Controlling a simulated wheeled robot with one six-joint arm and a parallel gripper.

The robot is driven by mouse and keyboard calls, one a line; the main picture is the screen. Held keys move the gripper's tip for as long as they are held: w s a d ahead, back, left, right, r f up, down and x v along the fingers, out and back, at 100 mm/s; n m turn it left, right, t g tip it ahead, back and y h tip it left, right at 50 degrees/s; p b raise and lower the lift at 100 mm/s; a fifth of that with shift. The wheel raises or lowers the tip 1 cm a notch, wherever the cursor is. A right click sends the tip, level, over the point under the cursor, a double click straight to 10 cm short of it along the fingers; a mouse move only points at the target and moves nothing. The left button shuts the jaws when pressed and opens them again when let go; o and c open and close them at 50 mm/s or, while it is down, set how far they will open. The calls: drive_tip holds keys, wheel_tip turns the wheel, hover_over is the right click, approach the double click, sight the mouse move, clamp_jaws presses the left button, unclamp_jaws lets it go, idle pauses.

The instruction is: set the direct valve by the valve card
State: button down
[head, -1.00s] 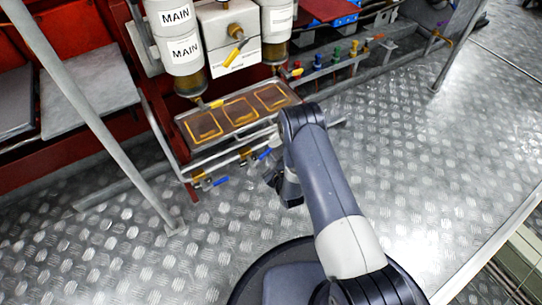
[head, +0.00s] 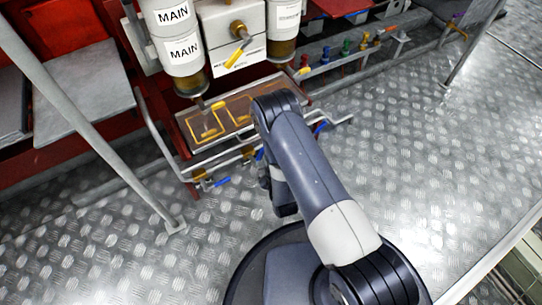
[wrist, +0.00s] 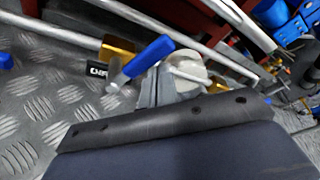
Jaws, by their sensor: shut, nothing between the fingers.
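In the wrist view a blue lever handle (wrist: 148,58) slants up and right, close in front of my gripper (wrist: 160,88). A brass valve body (wrist: 117,50) sits on a pipe beside it, with a black tag (wrist: 98,70) whose white letters are partly hidden. My gripper is shut and empty; I cannot tell whether it touches the handle. In the head view one blue handle (head: 222,181) is at the lower left pipe, another (head: 259,155) beside my arm, and another (head: 321,128) right of it. My fingertips are hidden there. I cannot identify the valve card.
A brown tray (head: 185,119) with yellow outlines lies above the pipes, partly covered by my arm. Cylinders marked MAIN (head: 182,52) and a yellow lever (head: 238,52) stand above it. A grey rail post (head: 95,120) is at left. The tread-plate floor (head: 420,150) is clear at right.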

drive_tip(key=shift+s+a+r+b, duration=0.15)
drive_tip(key=shift+s+a+r, duration=0.1)
drive_tip(key=shift+a, duration=0.15)
drive_tip(key=shift+s+a+r+b, duration=0.15)
drive_tip(key=shift+s+a, duration=0.1)
drive_tip(key=shift+a, duration=0.15)
drive_tip(key=shift+s+a+r, duration=0.1)
drive_tip(key=shift+a, duration=0.1)
